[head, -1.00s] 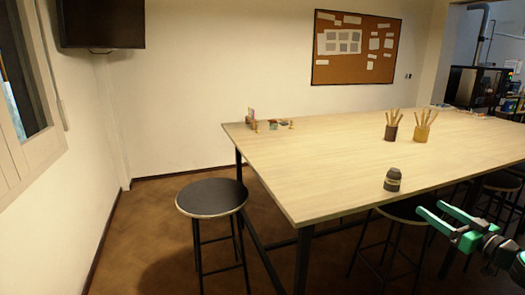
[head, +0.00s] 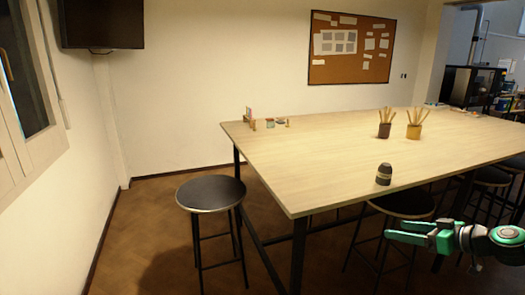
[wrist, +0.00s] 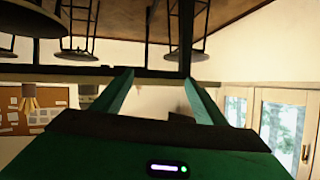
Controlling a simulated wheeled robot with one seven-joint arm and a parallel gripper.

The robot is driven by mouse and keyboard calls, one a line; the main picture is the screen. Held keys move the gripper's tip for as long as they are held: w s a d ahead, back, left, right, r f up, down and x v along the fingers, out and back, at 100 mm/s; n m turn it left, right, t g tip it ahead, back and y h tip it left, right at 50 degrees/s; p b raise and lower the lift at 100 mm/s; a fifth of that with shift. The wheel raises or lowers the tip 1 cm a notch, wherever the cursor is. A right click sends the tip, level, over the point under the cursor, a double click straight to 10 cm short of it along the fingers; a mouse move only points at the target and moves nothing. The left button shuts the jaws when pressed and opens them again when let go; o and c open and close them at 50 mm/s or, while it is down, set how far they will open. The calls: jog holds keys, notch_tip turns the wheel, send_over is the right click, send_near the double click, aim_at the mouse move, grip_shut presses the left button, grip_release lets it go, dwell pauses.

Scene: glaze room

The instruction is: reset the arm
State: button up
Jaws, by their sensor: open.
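My gripper (head: 394,231) is at the lower right of the head view, in front of the long table's near edge and lower in the picture than the tabletop. Its green fingers are parted and point left, with nothing between them. The wrist view is upside down and shows the two open fingers (wrist: 156,84) with a clear gap. A small dark lidded jar (head: 384,175) stands upright on the table near that edge, apart from the gripper.
The wooden table (head: 310,170) fills the middle and right. Brush pots (head: 414,131) and small items (head: 270,123) stand on it. A round stool (head: 211,194) stands at its left end; more stools (head: 403,205) are beneath the near edge, close to my gripper. The floor at left is clear.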

jog(key=s+a+f+m+g+h, duration=0.1)
jog(key=s+a+g+h, duration=0.15)
jog(key=s, duration=0.25)
jog(key=s+a+f+m+g+h, duration=0.1)
jog(key=s+g, duration=0.3)
jog(key=s, duration=0.2)
jog(key=s+r+m+g+h, duration=0.1)
jog(key=s+r+m, duration=0.1)
jog(key=s, duration=0.5)
jog(key=s+d+r+m+g+h, duration=0.1)
jog(key=s+r+m+g, duration=0.1)
jog(key=s, duration=0.6)
jog(key=s+d+r+m+g+h, duration=0.1)
jog(key=s+r+m+h, duration=0.1)
jog(key=s+m, duration=0.4)
jog(key=shift+s+r, duration=0.7)
jog(key=shift+r, duration=0.2)
